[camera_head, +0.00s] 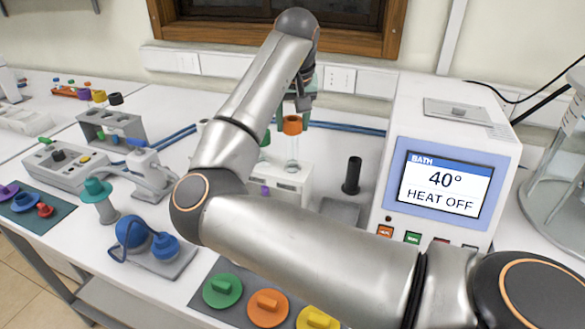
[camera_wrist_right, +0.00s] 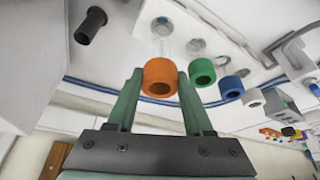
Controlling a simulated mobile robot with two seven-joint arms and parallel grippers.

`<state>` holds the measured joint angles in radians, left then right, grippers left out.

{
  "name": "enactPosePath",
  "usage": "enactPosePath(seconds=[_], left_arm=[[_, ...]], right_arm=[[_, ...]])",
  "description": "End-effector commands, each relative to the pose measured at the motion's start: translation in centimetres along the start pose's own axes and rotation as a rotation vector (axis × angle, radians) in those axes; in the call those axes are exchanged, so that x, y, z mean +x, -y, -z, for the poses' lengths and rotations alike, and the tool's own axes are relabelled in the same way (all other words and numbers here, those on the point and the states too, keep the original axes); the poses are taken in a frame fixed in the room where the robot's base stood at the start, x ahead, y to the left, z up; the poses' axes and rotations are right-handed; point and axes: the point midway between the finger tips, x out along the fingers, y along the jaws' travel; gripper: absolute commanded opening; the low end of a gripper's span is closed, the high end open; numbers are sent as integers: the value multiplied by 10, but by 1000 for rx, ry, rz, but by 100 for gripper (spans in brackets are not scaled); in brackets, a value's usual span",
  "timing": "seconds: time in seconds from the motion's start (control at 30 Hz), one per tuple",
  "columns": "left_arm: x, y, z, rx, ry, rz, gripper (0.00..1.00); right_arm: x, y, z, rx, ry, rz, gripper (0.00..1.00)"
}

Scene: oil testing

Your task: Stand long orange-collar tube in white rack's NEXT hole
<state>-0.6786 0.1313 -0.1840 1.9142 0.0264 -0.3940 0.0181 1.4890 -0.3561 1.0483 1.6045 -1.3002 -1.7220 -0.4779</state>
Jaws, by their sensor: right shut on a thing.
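The orange-collar tube (camera_head: 292,125) is clear glass and roughly upright at the white rack (camera_head: 307,181). My right gripper (camera_head: 298,100) comes from above and is shut on its orange collar, which shows between the green fingers in the right wrist view (camera_wrist_right: 160,78). The tube's lower glass reaches the rack's top at its end hole; I cannot tell how deep it sits. My arm hides much of the rack in the head view. My left gripper is not in view.
A black upright post (camera_head: 352,175) and the white bath unit (camera_head: 440,170) stand right of the rack. Blue rods (camera_head: 345,127) lie behind it. A grey rack (camera_head: 108,128), instruments and a pad of coloured knobs (camera_head: 222,290) occupy the bench left and front.

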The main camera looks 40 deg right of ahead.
Motion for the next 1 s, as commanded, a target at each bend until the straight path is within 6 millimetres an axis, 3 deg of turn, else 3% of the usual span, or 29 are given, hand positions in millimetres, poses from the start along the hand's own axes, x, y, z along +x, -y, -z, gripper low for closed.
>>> enactPosePath(seconds=[0.4,1.0], left_arm=[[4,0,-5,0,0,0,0],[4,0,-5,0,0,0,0]], right_arm=[[27,0,-11,0,1,-1,0],[29,0,-12,0,-1,0,0]])
